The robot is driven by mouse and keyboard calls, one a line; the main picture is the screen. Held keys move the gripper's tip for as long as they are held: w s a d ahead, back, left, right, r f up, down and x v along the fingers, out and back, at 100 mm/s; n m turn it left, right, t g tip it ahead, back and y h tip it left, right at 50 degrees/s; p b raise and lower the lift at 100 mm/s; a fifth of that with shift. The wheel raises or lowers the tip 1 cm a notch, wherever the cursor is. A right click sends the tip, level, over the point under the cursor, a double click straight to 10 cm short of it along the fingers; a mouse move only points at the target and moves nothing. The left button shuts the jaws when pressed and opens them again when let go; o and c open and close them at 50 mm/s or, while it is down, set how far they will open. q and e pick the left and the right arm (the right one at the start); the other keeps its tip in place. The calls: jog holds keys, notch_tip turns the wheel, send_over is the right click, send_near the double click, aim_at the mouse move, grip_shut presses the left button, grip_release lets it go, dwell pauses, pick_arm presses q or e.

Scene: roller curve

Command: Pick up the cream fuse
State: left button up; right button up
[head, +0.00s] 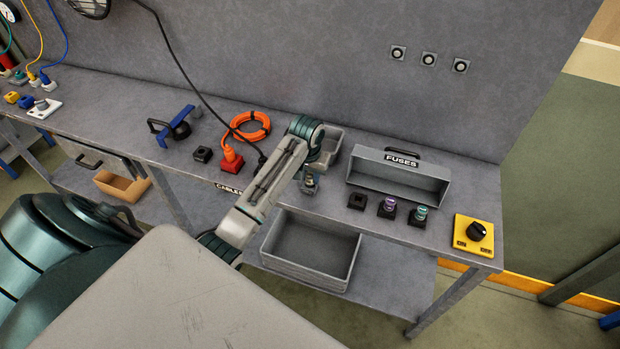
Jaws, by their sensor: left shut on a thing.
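My left gripper (310,186) points down at the bench top, left of the row of fuse sockets. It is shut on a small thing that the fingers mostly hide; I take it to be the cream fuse. I cannot tell whether it still sits in a socket or is clear of it. To its right are an empty-looking black socket (356,201), a purple fuse (390,203) in a socket and a teal fuse (421,212) in a socket. My right gripper is not in view.
A grey tray labelled FUSES (405,178) stands behind the sockets. A yellow box with a black knob (474,237) is at the bench's right end. A grey bin (312,282) sits on the shelf below. An orange cable coil (249,127) and red plug (232,161) lie left.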

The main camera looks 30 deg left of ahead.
aim_at(311, 177)
pick_arm(q)
notch_tip(311, 177, up, 2)
jog(key=shift+w+r+b, duration=0.1)
jog(key=shift+b, duration=0.7)
jog(key=s+d, duration=0.1)
jog(key=s, duration=0.1)
jog(key=s+d+b, duration=0.1)
jog(key=s+d, duration=0.1)
jog(key=s+d+b, duration=0.1)
jog(key=s, duration=0.1)
jog(key=shift+d+r, duration=0.3)
jog(key=shift+r, duration=0.1)
jog(key=s+d+r+p, duration=0.1)
jog(key=s+d+p, duration=0.2)
jog(key=s+d, duration=0.3)
jog(key=shift+w+a+p, duration=0.4)
jog(key=shift+w+a, duration=2.05)
jog(key=shift+w, duration=0.25)
jog(key=shift+w+a+p, duration=0.35)
jog(key=shift+w+a, duration=2.05)
jog(key=shift+w, duration=0.25)
jog(key=shift+r, duration=0.1)
